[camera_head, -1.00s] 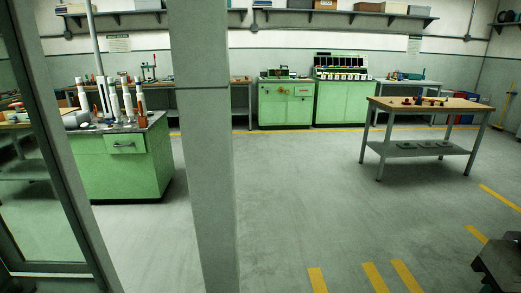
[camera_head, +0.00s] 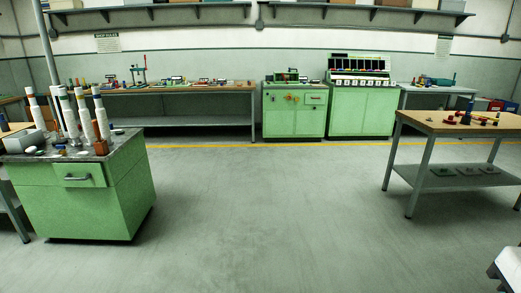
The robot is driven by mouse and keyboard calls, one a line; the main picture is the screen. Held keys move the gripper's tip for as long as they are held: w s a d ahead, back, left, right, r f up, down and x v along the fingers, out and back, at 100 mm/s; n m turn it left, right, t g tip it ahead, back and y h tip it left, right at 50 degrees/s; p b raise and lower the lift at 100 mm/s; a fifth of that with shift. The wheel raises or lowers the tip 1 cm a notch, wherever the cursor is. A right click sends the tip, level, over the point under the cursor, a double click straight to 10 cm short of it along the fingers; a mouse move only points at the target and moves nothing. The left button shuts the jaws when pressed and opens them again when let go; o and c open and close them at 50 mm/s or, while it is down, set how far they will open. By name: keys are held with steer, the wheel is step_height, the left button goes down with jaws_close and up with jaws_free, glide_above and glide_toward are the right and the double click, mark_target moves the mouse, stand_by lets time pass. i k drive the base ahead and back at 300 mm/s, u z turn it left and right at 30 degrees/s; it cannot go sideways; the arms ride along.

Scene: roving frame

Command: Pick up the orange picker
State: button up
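I cannot make out a thing that is clearly the orange picker at this distance. A small orange-brown piece (camera_head: 101,147) sits at the front right of the metal top of the green cabinet (camera_head: 112,205) on the left, by several tall white cylinders (camera_head: 84,117). Small orange-yellow marks (camera_head: 290,98) show on the front of a green cabinet (camera_head: 295,118) at the back wall. Small red and dark pieces lie on the wooden table (camera_head: 432,122) at the right; none is clearly a picker. My gripper is not in view.
The concrete floor (camera_head: 270,215) between the left cabinet and the right table is clear. A long workbench (camera_head: 180,92) and a second green cabinet (camera_head: 360,112) line the back wall. A pale object, only partly seen, cuts into the bottom right corner.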

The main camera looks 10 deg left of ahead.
mark_target(96, 123)
steer(key=i, duration=2.9)
steer(key=u, duration=2.5)
steer(key=i, duration=0.85)
steer(key=z, duration=0.5)
steer(key=i, duration=2.2)
steer(key=u, duration=0.2)
